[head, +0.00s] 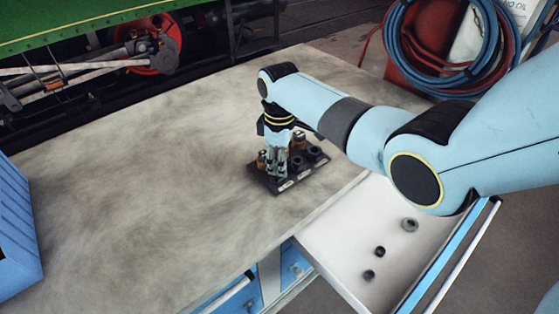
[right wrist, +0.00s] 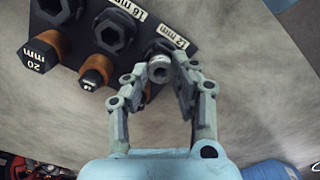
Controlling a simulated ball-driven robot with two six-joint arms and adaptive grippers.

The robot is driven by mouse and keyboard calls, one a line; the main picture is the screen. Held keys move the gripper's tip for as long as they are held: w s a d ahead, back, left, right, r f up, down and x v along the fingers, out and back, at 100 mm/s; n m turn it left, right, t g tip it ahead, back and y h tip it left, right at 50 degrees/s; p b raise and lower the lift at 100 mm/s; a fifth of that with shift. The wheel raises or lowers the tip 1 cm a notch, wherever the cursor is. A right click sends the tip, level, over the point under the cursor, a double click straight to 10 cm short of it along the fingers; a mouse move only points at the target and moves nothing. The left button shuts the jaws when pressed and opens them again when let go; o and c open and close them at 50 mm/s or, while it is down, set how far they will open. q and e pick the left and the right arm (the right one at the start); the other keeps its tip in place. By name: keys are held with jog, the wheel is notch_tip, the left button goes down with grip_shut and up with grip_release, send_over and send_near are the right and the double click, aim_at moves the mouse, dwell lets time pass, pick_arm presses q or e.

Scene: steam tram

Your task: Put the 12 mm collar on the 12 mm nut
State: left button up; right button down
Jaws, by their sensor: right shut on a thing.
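My right gripper (head: 277,172) points down over the dark rack (head: 311,178) on the bench. In the right wrist view, my right gripper (right wrist: 160,78) is shut on a small grey ring-shaped piece, which looks like the 12 mm collar (right wrist: 159,70). The collar is beside the "12 mm" label (right wrist: 172,36), over or against a dark piece, probably the 12 mm nut (right wrist: 156,47), which it partly hides. I cannot tell whether the collar touches the nut or sits on it. My left gripper is not in view.
The rack also holds a dark hexagonal piece (right wrist: 115,30) by the "16 mm" label and orange-bodied pieces, one marked "20 mm" (right wrist: 35,54). Three dark rings, one of them (head: 410,224), lie in the open drawer (head: 345,235). The bench (head: 140,180) left of the rack is clear.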

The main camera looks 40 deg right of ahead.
jog(key=shift+f, duration=0.15)
dwell(0.4)
jog(key=c, duration=0.8)
grip_release()
jog(key=shift+c, duration=0.2)
notch_tip(320, 180, up, 7)
jog(key=p, duration=0.5)
dwell(0.3)
